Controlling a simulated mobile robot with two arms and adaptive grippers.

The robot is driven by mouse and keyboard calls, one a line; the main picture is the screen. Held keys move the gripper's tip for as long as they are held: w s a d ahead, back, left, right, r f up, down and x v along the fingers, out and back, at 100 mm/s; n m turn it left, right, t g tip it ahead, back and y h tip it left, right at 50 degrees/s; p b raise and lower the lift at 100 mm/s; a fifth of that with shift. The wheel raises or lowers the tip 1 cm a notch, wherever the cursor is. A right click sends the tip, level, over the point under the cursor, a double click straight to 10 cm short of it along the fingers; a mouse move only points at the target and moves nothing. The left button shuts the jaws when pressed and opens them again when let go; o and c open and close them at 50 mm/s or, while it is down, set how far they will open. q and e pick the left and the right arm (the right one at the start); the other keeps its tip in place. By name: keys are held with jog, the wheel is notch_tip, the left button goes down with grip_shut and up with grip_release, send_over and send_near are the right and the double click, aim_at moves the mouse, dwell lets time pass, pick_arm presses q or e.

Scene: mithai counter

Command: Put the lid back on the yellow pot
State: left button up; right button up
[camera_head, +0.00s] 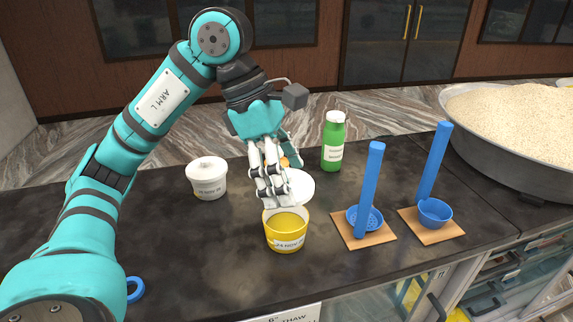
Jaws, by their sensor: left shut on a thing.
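The yellow pot (286,232) stands upright on the dark counter, its top uncovered and yellow contents showing, with a dated label on its front. My left gripper (272,196) comes down just behind and above the pot's back rim. It is shut on the white round lid (299,187), which shows to the right of and behind the fingers. The fingers hide part of the lid and where they grip it. I cannot tell whether the lid touches the counter or the pot. My right gripper is not in view.
A green bottle (333,143) is behind right. Two blue ladles (369,190) (434,175) stand on wooden boards at right. A large metal bowl of grain (520,120) fills the far right. A blue ring (135,289) lies front left.

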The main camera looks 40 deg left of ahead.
pick_arm(q)
jog(key=shift+s+d+f+b, duration=0.15)
jog(key=shift+f+b, duration=0.15)
jog(key=shift+f, duration=0.2)
jog(key=shift+w+a+f+b, duration=0.2)
jog(key=shift+f+b, duration=0.15)
jog(key=shift+f, duration=0.15)
jog(key=shift+w+a+f+b, duration=0.15)
jog(key=shift+f+b, duration=0.15)
jog(key=shift+f, duration=0.2)
notch_tip(320, 180, down, 3)
jog(key=shift+r+b, duration=0.1)
jog(key=shift+b, duration=1.15)
jog(key=shift+w, duration=0.1)
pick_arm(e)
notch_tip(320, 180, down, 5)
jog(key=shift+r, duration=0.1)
